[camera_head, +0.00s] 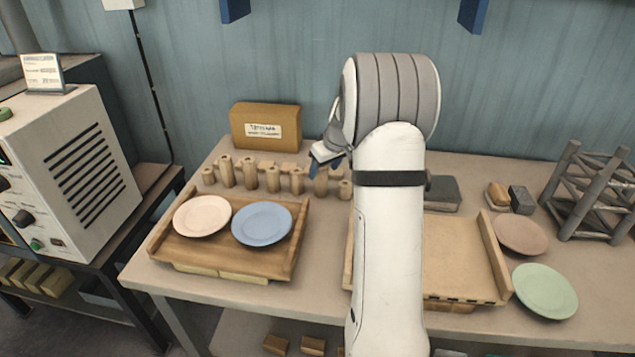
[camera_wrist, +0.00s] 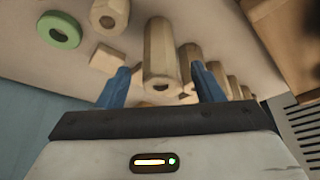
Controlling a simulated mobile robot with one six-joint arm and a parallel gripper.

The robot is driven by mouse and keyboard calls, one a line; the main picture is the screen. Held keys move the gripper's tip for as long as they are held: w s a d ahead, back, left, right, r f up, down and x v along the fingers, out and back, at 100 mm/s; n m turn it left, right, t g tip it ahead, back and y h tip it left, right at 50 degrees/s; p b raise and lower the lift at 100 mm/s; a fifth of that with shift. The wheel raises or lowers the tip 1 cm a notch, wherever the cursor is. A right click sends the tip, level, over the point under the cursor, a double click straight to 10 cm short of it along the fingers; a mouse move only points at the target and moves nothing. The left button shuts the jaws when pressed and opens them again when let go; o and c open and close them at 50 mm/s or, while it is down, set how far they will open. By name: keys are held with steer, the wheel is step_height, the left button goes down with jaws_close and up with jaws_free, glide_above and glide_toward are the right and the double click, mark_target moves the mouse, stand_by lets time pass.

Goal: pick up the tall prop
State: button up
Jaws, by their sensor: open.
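Several wooden props stand in a row at the back of the table in the head view. A long hexagonal wooden prop (camera_wrist: 160,50), seemingly the tall prop, fills the middle of the wrist view; in the head view it appears to be the prop (camera_head: 321,184) just under my gripper. My gripper (camera_head: 323,160) has blue fingers, which also show in the wrist view (camera_wrist: 163,80). The fingers are open, one on each side of the long prop, with gaps between. Whether the prop is fully between the fingertips in depth, I cannot tell.
Shorter wooden props (camera_wrist: 187,58) stand close beside the long one. A green ring (camera_wrist: 59,30) lies nearby. A wooden tray (camera_head: 230,257) with a pink plate (camera_head: 202,215) and a blue plate (camera_head: 262,223) lies in front. A cardboard box (camera_head: 265,127) stands behind the row.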

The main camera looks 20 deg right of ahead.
mark_target(321, 178)
steer(key=x, duration=0.5)
steer(key=shift+f+p, duration=0.2)
steer(key=shift+p, duration=0.1)
steer(key=c, duration=1.2)
